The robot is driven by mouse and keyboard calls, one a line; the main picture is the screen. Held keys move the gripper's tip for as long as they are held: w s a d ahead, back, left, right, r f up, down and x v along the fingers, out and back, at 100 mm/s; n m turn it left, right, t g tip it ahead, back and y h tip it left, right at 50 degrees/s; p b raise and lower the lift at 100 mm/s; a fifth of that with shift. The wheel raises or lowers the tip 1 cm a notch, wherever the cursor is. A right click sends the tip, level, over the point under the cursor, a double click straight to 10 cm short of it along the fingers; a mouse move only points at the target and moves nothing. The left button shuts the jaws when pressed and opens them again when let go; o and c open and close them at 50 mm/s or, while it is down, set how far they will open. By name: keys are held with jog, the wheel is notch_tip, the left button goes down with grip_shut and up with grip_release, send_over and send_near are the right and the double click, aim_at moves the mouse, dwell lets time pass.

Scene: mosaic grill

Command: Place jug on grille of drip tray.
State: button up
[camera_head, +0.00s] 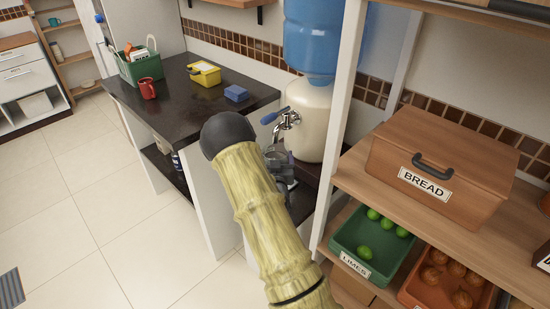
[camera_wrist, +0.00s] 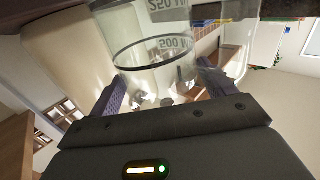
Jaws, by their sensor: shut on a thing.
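The jug (camera_wrist: 150,45) is clear, with dark volume marks such as 500 and a dark ring around it. It fills the upper middle of the wrist view. My gripper (camera_wrist: 163,88) is shut on it, one finger on each side. In the head view a small clear part of the jug (camera_head: 276,157) shows beyond my arm, below the tap (camera_head: 288,120) of the water dispenser. My arm covers most of this spot. I cannot make out the drip tray or its grille, nor whether the jug touches anything below it.
The cream dispenser (camera_head: 309,115) with a blue bottle (camera_head: 312,35) stands just beyond the jug. A white upright post (camera_head: 340,130) is close on the right, beside shelves with a bread box (camera_head: 440,165) and a limes crate (camera_head: 345,245). A dark counter (camera_head: 185,105) with a red mug (camera_head: 147,88) lies left.

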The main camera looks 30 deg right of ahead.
jog(key=o, duration=1.5)
jog(key=shift+f, duration=0.1)
jog(key=shift+o, duration=0.2)
jog(key=b+v, duration=0.1)
jog(key=v, duration=1.1)
jog(key=shift+b, duration=0.3)
